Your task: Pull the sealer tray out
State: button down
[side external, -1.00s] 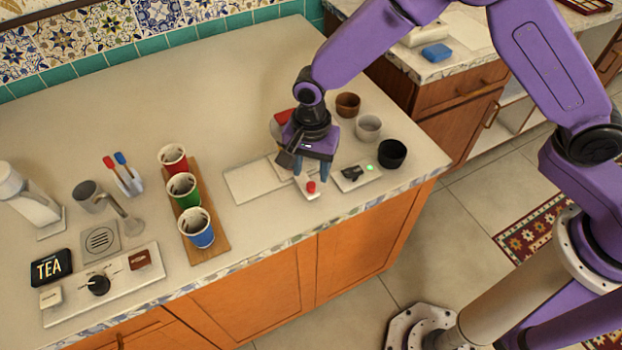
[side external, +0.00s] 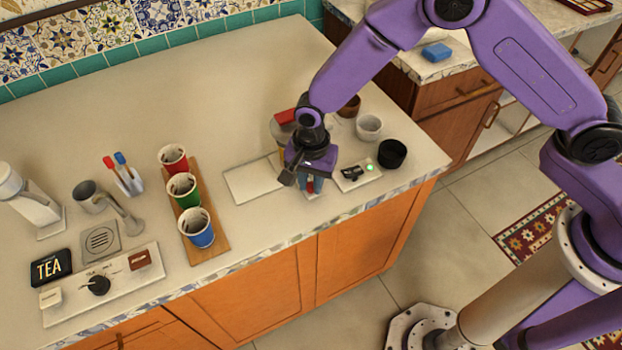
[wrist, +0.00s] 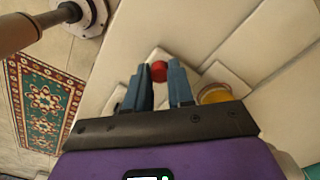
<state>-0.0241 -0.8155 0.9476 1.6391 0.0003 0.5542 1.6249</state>
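The sealer tray is a small pale plate with a red knob, near the counter's front edge. In the side view, the tray (side external: 314,196) is mostly hidden under my gripper (side external: 311,188). In the wrist view, the tray (wrist: 143,72) and its red knob (wrist: 159,71) show at the fingertips. My gripper (wrist: 161,72) points down with its blue fingers apart, one on each side of the knob. A narrow gap seems to remain, and I cannot tell whether either finger touches it. The sealer (side external: 284,117), with a red top, is partly hidden behind my wrist.
A pale flat plate (side external: 254,183) lies left of the tray. A control panel (side external: 356,174) with a green light sits to the right, near a black cup (side external: 391,153) and a grey cup (side external: 369,126). Paper cups stand in a wooden holder (side external: 212,249) farther left.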

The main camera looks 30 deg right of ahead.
jog(key=a, duration=1)
jog(key=shift+a, duration=0.2)
jog(key=c, duration=1)
grip_release()
notch_tip(320, 180, up, 18)
jog(key=shift+f, duration=0.25)
jog(key=shift+d, duration=0.1)
jog(key=s+d+r+n, duration=0.1)
jog(key=s+d+n, duration=0.6)
jog(key=d, duration=0.5)
jog(key=s+d+r+n, duration=0.1)
jog(key=s+d+n, duration=0.6)
jog(key=d, duration=0.5)
jog(key=s+d+r+n, duration=0.2)
jog(key=s+d+n, duration=0.5)
jog(key=s+d, duration=0.4)
jog(key=shift+d+n, duration=0.3)
jog(key=shift+d, duration=0.3)
